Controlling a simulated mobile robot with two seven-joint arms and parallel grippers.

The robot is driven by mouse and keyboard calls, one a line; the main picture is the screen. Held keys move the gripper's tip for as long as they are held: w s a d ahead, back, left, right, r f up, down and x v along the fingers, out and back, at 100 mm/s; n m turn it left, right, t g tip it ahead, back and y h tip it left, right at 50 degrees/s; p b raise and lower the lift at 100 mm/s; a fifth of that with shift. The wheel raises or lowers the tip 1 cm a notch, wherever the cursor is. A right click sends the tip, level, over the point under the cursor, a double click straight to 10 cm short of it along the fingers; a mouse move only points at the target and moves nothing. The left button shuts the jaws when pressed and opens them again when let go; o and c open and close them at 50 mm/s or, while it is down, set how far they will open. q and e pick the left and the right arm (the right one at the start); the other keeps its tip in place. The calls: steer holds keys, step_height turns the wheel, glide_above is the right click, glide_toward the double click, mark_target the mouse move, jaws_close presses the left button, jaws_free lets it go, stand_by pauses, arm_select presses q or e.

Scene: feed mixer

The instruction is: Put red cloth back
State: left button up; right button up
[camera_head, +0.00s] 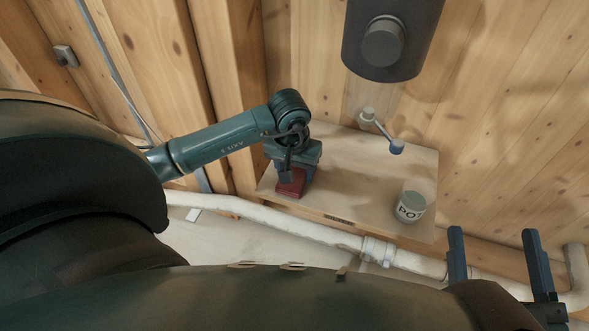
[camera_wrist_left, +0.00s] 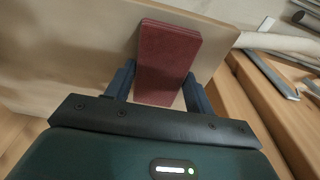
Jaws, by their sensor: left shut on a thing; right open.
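The red cloth (camera_head: 291,183) is a flat, folded dark red block at the left end of a wooden shelf (camera_head: 345,190). It also shows in the left wrist view (camera_wrist_left: 168,55), lying between the two fingers. My left gripper (camera_head: 287,178) is over the cloth and shut on it; the gripper body hides part of the cloth in the head view. Whether the cloth touches the shelf I cannot tell. In the left wrist view the left gripper's fingers (camera_wrist_left: 157,88) stand on either side of the cloth. My right gripper (camera_head: 497,262) is open and empty at the lower right.
A lettered can (camera_head: 410,207) stands near the shelf's right end. A crank handle (camera_head: 382,132) juts from the wall above the shelf, and a dark cylinder (camera_head: 390,40) hangs higher up. A white pipe (camera_head: 300,222) runs below the shelf's front edge. The middle of the shelf is clear.

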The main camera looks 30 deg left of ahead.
arm_select(q)
steer(key=shift+f, duration=0.2)
steer(key=o, duration=1)
steer(key=shift+r, duration=0.1)
